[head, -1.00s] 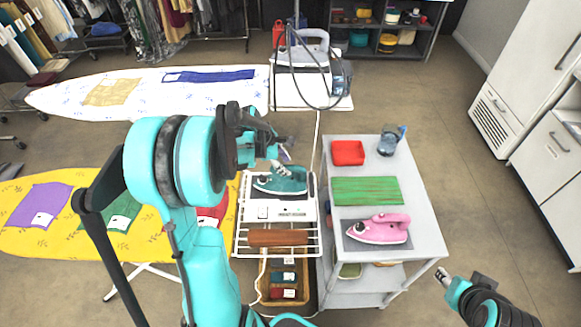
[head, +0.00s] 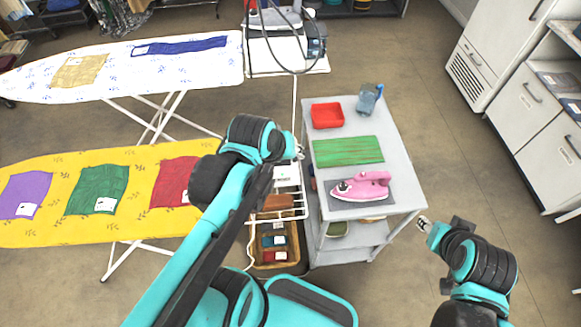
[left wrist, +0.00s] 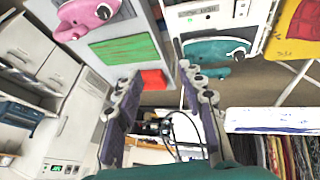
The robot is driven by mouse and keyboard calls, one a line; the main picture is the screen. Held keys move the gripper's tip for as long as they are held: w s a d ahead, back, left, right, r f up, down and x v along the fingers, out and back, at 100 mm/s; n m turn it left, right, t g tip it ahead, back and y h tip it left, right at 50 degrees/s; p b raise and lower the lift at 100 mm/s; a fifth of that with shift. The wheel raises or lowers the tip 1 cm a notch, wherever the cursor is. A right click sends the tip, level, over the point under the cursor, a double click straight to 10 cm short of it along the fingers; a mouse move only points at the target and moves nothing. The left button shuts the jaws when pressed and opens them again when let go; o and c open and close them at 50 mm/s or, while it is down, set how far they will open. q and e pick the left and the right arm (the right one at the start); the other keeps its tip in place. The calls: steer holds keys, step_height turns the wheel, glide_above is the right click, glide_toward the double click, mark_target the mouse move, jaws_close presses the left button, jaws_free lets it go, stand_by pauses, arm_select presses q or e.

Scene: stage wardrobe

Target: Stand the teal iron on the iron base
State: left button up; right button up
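The teal iron (left wrist: 218,50) shows in the left wrist view, against the far edge of the white iron base (left wrist: 212,17). I cannot tell exactly how it rests there. In the head view my left arm hides the iron, and only part of the base (head: 284,174) shows. My left gripper (left wrist: 158,60) is open with nothing between its fingers; the iron is off to the right of them in the wrist view. In the head view the left fingers are mostly hidden. My right gripper (head: 424,224) hangs right of the cart, away from the iron; its fingers are too small to read.
A yellow ironing board (head: 140,165) is at left. A basket (head: 267,257) is below the rack.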

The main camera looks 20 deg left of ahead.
arm_select(q)
steer(key=s+d+m, duration=0.1)
steer(key=m, duration=0.1)
steer(key=s+m, duration=0.1)
steer(key=s+d+m+t, duration=0.1)
steer(key=m, duration=0.1)
steer(key=shift+s+d+f+m, duration=0.2)
steer(key=shift+s+d+m, duration=0.05)
steer(key=shift+d+m, duration=0.05)
steer(key=shift+f+b, duration=0.95)
steer(key=shift+f, duration=0.05)
